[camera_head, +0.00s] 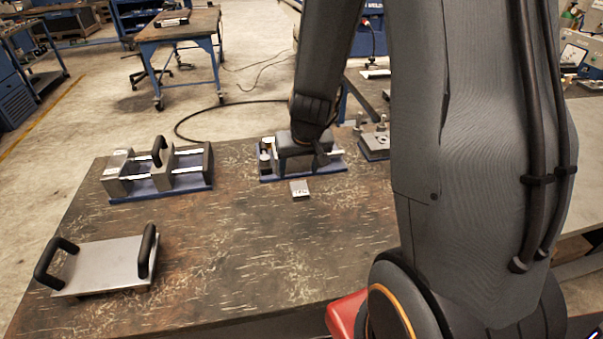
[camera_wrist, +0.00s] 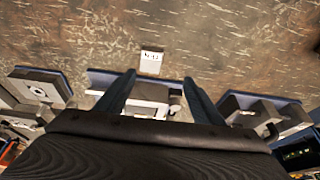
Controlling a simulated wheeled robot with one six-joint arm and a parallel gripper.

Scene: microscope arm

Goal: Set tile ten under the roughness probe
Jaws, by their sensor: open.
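A small pale square tile (camera_head: 299,188) lies flat on the dark worktop, just in front of a blue-based device (camera_head: 330,172). In the wrist view the tile (camera_wrist: 152,62) shows dark marking on top, too small to read surely. My gripper (camera_wrist: 159,76) is open, its two fingers spread on either side of the view's middle, with nothing held between them. The tile shows just beyond the fingertips. In the head view my wrist covers much of the blue-based device. I cannot tell which part here is the roughness probe.
A blue-based fixture with a black handle (camera_head: 158,170) stands left of the device. A metal plate with two black handles (camera_head: 105,266) lies at the front left. A smaller blue-based block (camera_head: 374,147) stands to the right. The worktop's middle front (camera_head: 240,245) is clear.

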